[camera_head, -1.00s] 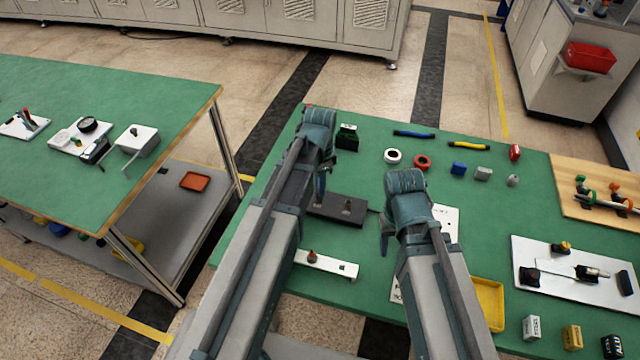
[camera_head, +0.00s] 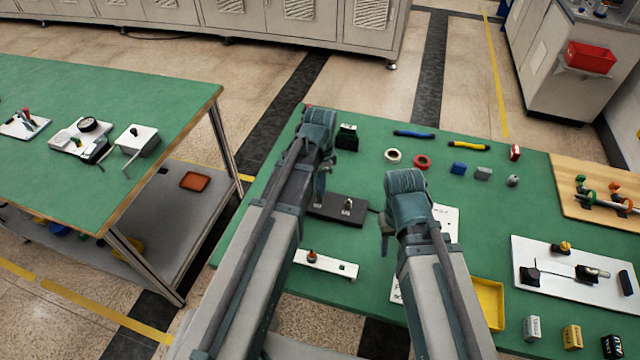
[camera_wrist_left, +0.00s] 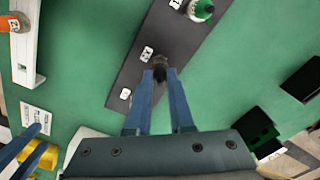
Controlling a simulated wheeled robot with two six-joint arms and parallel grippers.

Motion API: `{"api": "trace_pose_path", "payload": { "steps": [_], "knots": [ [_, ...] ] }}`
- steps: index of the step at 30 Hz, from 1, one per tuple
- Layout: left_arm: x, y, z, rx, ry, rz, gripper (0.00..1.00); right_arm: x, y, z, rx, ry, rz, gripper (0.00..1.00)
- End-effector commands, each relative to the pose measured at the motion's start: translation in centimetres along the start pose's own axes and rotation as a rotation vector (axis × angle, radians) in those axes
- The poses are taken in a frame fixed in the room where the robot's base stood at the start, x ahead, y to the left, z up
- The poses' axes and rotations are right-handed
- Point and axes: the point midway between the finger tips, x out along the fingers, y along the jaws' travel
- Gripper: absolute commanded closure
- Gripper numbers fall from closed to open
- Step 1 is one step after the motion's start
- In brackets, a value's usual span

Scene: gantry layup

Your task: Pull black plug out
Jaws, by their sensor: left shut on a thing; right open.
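The black plug (camera_wrist_left: 160,68) shows between the fingertips of my left gripper (camera_wrist_left: 163,76) in the left wrist view. It sits over the dark board (camera_wrist_left: 180,50), beside a white label. The gripper is shut on it. I cannot tell whether the plug is still seated in the board. A green round connector (camera_wrist_left: 200,9) stands farther along the board. In the head view, my left gripper (camera_head: 319,196) is at the left part of the dark board (camera_head: 336,211), and the arm hides the plug. My right gripper (camera_head: 385,243) is open and empty, right of the board.
A white strip with an orange-brown part (camera_head: 311,257) lies nearer than the board. Rings, small blocks and a yellow tray (camera_head: 488,303) lie to the right.

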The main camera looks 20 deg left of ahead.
Motion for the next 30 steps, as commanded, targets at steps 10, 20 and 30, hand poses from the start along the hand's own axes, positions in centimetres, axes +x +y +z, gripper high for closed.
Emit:
{"api": "trace_pose_path", "payload": {
  "steps": [10, 20, 30],
  "knots": [
    [0.0, 0.0, 0.0, 0.0, 0.0, 0.0, 1.0, 0.0, 0.0, 0.0, 0.0, 0.0, 0.0, 0.5],
    [-0.6, 0.0, 0.0, 0.0, 0.0, 0.0, 1.0, -0.6, 0.1, 0.0, 0.0, 0.0, 0.0, 0.5],
    [-1.4, 0.0, 0.0, 0.0, 0.0, 0.0, 1.0, -1.4, 0.1, 0.1, 0.0, 0.0, 0.0, 0.5]
  ]
}}
